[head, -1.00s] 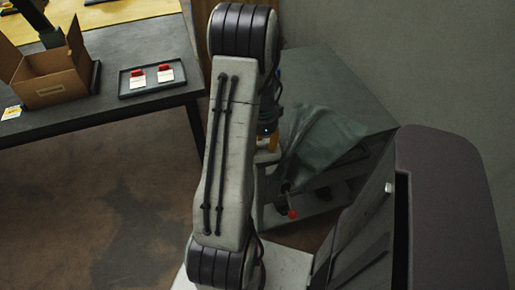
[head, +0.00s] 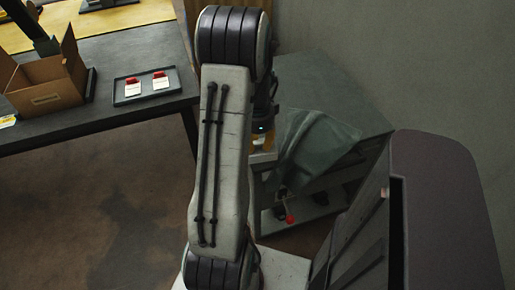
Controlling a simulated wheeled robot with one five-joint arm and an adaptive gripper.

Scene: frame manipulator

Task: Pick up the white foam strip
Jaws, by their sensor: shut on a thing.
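My gripper (head: 264,144) shows only in part below my dark wrist, just right of my upright arm, over the left end of the grey cabinet. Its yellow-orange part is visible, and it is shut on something. A small pale piece (head: 262,157) lies right under it and looks like the white foam strip. My arm hides most of it, so its full shape and whether it touches the cabinet cannot be told.
A dark green cloth (head: 315,145) drapes over the grey cabinet (head: 325,90); a red knob (head: 290,219) sits at its front. A dark table (head: 120,55) at left holds an open cardboard box (head: 45,90) and a black tray (head: 119,101). Floor between is clear.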

